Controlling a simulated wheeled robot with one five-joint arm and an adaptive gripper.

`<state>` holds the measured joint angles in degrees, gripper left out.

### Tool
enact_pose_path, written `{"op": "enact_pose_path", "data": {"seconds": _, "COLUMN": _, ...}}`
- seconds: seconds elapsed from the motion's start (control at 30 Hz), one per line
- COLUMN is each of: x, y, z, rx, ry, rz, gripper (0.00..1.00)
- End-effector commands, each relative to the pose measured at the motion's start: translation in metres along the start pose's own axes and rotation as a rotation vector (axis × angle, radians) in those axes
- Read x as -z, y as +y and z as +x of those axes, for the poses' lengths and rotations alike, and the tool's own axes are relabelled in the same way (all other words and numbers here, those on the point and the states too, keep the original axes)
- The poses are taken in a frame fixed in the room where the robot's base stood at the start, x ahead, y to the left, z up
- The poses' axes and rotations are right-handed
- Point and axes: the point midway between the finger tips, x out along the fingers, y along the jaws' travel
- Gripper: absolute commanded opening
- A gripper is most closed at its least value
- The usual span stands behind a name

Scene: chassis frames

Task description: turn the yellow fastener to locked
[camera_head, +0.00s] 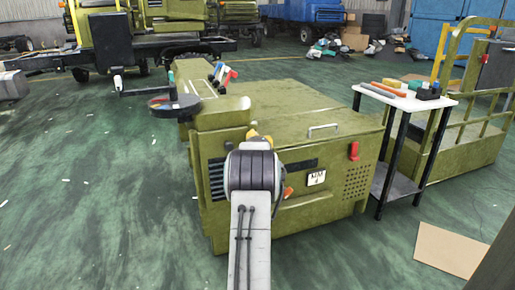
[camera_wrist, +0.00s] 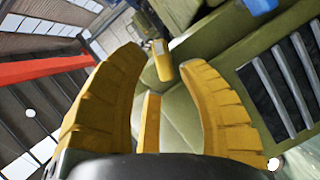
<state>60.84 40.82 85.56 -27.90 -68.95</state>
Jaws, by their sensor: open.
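The yellow fastener (camera_wrist: 161,66) is a short lever with a pale patch near its upper end, on the green machine (camera_wrist: 245,40). In the wrist view it stands between the tips of my yellow gripper (camera_wrist: 164,58), which is open with fingers on either side. I cannot tell whether either finger touches it. A narrow yellow piece (camera_wrist: 150,122) shows between the fingers; I cannot tell what it belongs to. In the head view my gripper (camera_head: 258,138) is at the green machine's front (camera_head: 330,215), mostly hidden behind my wrist.
A white-topped side table (camera_head: 445,103) with tools stands to the right.

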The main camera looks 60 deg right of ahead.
Motion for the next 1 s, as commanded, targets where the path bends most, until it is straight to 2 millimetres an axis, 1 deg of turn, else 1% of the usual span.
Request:
{"op": "enact_pose_path", "data": {"seconds": 0.03, "x": 0.001, "y": 0.001, "z": -0.007, "rx": 0.000, "ry": 0.000, "rz": 0.000, "gripper": 0.36}}
{"op": "enact_pose_path", "data": {"seconds": 0.2, "x": 0.001, "y": 0.001, "z": -0.030, "rx": 0.000, "ry": 0.001, "rz": 0.000, "gripper": 0.36}}
{"op": "enact_pose_path", "data": {"seconds": 0.5, "x": 0.001, "y": 0.000, "z": -0.063, "rx": 0.000, "ry": 0.001, "rz": 0.000, "gripper": 0.36}}
{"op": "enact_pose_path", "data": {"seconds": 0.7, "x": 0.001, "y": 0.000, "z": -0.076, "rx": 0.000, "ry": 0.001, "rz": 0.000, "gripper": 0.36}}
{"op": "enact_pose_path", "data": {"seconds": 1.0, "x": 0.001, "y": 0.000, "z": -0.081, "rx": 0.000, "ry": 0.001, "rz": 0.000, "gripper": 0.36}}
